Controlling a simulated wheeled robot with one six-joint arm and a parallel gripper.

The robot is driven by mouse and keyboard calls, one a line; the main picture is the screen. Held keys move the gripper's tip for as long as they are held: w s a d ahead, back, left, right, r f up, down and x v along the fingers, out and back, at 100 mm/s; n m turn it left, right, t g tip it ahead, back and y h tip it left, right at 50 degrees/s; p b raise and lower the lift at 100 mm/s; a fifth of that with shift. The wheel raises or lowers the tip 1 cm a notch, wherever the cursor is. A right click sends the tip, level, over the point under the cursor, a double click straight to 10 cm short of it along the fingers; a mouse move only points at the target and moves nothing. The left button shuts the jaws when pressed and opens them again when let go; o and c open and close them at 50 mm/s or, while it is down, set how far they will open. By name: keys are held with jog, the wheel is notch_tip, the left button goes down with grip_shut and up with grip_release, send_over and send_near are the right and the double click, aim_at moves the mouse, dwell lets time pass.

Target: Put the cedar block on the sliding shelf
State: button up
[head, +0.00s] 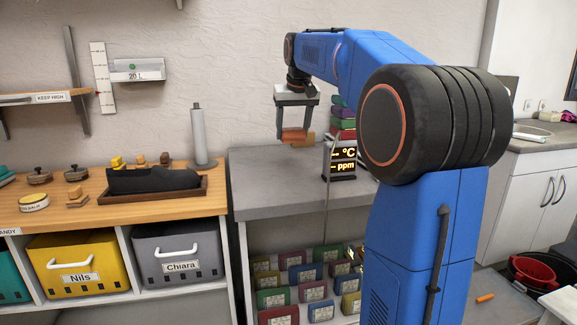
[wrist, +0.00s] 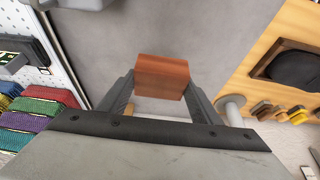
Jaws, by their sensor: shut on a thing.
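A reddish-brown wooden block, which looks like the cedar block (head: 291,135), is between the fingers of my gripper (head: 296,118), above the grey counter (head: 262,190). The block also shows in the wrist view (wrist: 162,77), with one finger against each side. My gripper (wrist: 160,92) is shut on it. A lighter tan piece (head: 308,139) shows just right of the block, partly hidden. I cannot tell for sure which surface is the sliding shelf; a wall shelf marked KEEP HIGH (head: 72,93) is at the upper left.
A wooden counter (head: 165,213) at left holds a dark object in a tray, small blocks and a pale upright cylinder (head: 198,136). A display reading °C and ppm (head: 341,161) and stacked coloured boxes (head: 343,124) stand right of the block. The grey counter's front left is clear.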

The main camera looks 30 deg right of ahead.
jog(key=shift+f, duration=5.05)
jog(key=o, duration=1.1)
jog(key=shift+f, duration=0.1)
